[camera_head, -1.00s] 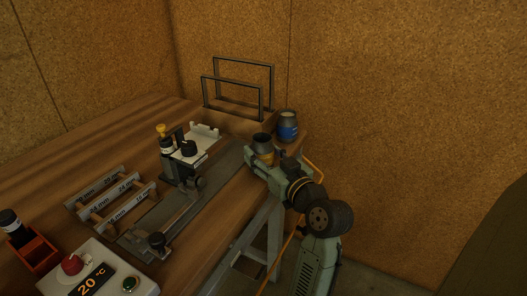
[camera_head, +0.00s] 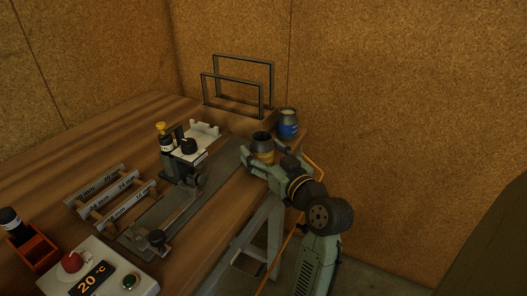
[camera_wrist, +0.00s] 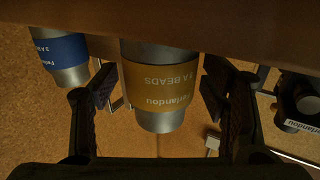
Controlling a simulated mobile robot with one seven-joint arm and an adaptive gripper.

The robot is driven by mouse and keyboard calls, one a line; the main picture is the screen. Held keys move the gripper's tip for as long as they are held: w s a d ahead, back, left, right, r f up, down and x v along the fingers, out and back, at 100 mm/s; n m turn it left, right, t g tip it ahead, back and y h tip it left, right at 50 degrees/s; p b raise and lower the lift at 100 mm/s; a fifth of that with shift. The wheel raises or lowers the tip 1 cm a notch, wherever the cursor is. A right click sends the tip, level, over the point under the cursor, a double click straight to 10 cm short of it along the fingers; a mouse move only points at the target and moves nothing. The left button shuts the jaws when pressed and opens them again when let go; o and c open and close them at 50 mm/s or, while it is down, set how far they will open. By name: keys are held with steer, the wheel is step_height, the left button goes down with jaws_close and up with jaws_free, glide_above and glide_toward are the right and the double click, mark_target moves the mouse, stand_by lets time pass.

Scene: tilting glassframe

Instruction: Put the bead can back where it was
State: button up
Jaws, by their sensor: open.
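The bead can (camera_head: 263,150) is grey with a yellow label and stands upright near the right edge of the workbench. In the wrist view the bead can (camera_wrist: 160,85) appears upside down, its label reading "BEADS". My gripper (camera_head: 259,163) is at the can, and its fingers are open. In the wrist view my gripper (camera_wrist: 158,92) has one finger on each side of the can, with a visible gap on both sides. The can's base contact is partly hidden by the gripper in the head view.
A blue-labelled can (camera_head: 288,125) stands close behind the bead can; it also shows at the left of the wrist view (camera_wrist: 62,55). A wooden block with wire frames (camera_head: 238,115) is behind. A bench fixture (camera_head: 185,155) stands to the left. Cork walls close the back.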

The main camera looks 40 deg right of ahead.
steer(key=s+a+b, duration=0.1)
steer(key=s+b, duration=0.2)
steer(key=s, duration=0.9)
steer(key=shift+a, duration=0.35)
